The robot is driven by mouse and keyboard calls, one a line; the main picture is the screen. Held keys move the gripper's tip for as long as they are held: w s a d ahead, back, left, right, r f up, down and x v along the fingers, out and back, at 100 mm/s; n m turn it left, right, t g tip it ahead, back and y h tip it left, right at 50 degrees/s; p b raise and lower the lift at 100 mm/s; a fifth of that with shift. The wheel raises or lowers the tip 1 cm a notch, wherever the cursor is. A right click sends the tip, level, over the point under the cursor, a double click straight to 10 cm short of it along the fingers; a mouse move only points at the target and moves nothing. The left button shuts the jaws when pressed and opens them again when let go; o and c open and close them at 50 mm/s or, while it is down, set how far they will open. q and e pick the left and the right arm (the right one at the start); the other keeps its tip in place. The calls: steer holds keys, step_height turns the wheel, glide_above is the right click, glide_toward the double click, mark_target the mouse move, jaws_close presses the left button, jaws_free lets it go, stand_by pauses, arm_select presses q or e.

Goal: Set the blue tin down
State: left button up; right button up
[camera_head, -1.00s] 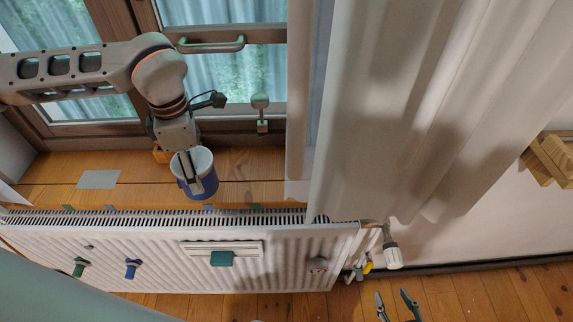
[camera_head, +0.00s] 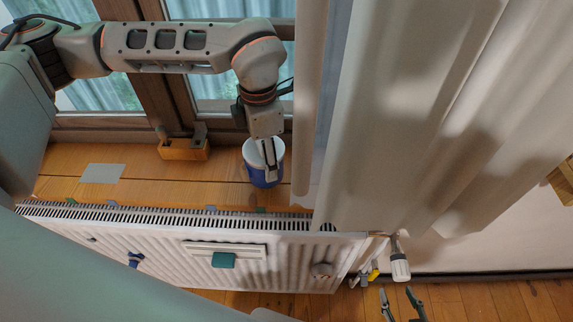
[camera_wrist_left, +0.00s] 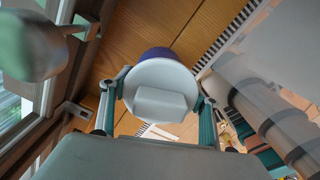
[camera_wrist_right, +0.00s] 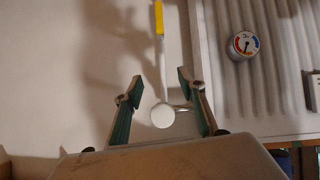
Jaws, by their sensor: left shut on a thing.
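The blue tin (camera_head: 262,176) has a blue body and a white top. It is upright over the right part of the wooden windowsill, close to the curtain. My left gripper (camera_head: 268,158) is shut on it from above. In the left wrist view the tin's white top (camera_wrist_left: 160,78) sits between the two fingers of the left gripper (camera_wrist_left: 157,112). I cannot tell whether its base touches the sill. My right gripper (camera_head: 402,304) is low at the bottom edge. In the right wrist view the right gripper (camera_wrist_right: 158,95) is open and empty.
The wooden sill (camera_head: 140,195) has free room left of the tin. A grey plate (camera_head: 102,173) and a small wooden box (camera_head: 183,150) are there. A white radiator (camera_head: 215,270) runs along the front, with a valve (camera_head: 400,264). A curtain (camera_head: 390,120) hangs close at right.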

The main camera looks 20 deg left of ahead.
arm_select(q)
steer(key=shift+w+d+f, duration=0.25)
steer(key=shift+d+f, duration=0.3)
steer(key=shift+d, duration=0.2)
steer(key=shift+w+d+f, duration=0.3)
steer(key=shift+d+f, duration=0.3)
steer(key=shift+d, duration=0.2)
steer(key=shift+w+d+f, duration=0.25)
steer(key=shift+d+f, duration=0.3)
steer(key=shift+d, duration=0.2)
steer(key=shift+f, duration=0.1)
steer(key=o, duration=1.7)
steer(key=shift+o, duration=0.2)
steer(key=shift+r, duration=0.4)
step_height(320, 180, up, 11)
steer(key=shift+r, duration=0.2)
